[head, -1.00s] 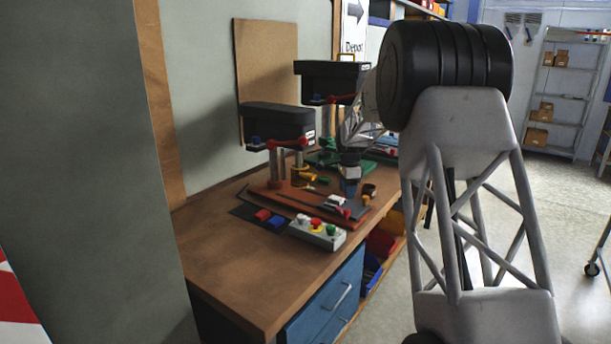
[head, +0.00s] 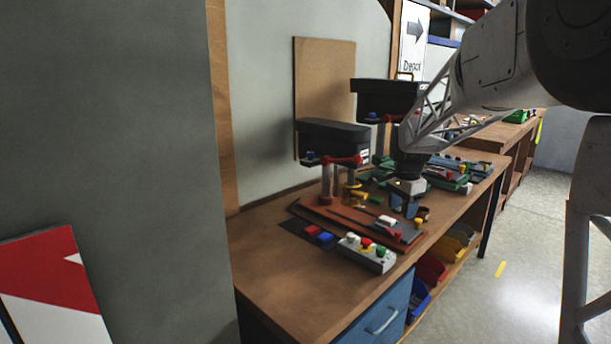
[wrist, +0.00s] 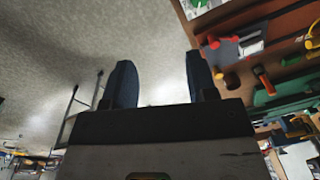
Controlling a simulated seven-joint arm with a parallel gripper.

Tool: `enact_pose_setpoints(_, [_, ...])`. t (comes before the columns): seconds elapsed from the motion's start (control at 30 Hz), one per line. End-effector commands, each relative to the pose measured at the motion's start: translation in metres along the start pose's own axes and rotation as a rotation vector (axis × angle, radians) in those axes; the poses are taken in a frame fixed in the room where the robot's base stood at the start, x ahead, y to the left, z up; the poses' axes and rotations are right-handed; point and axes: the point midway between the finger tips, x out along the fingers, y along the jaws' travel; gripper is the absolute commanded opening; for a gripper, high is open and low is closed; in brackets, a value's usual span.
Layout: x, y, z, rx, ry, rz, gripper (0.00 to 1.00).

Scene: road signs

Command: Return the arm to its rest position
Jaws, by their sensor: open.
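My gripper (head: 404,207) hangs over the workbench, pointing down near a yellow and dark fitting beside the drill-press-like machines. In the wrist view its two dark blue fingers (wrist: 162,82) are apart with nothing between them. Pale floor shows behind the fingers there, with the bench edge to their right. My arm stretches in from the right of the head view, its lattice link crossing in front of the rear machine. Whether the fingertips touch anything on the bench cannot be told.
The wooden workbench (head: 275,281) carries two dark-topped machines (head: 332,141) and a grey button box (head: 366,254). Coloured bins (head: 431,269) sit below. A red and white sign (head: 55,285) stands at the lower left. The floor (head: 500,310) on the right is open.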

Motion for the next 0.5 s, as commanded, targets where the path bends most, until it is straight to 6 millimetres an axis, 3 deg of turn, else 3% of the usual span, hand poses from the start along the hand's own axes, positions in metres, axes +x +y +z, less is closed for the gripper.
enact_pose_setpoints(0.5, [-0.042,0.102,0.086,-0.315,0.030,-0.037,0.53])
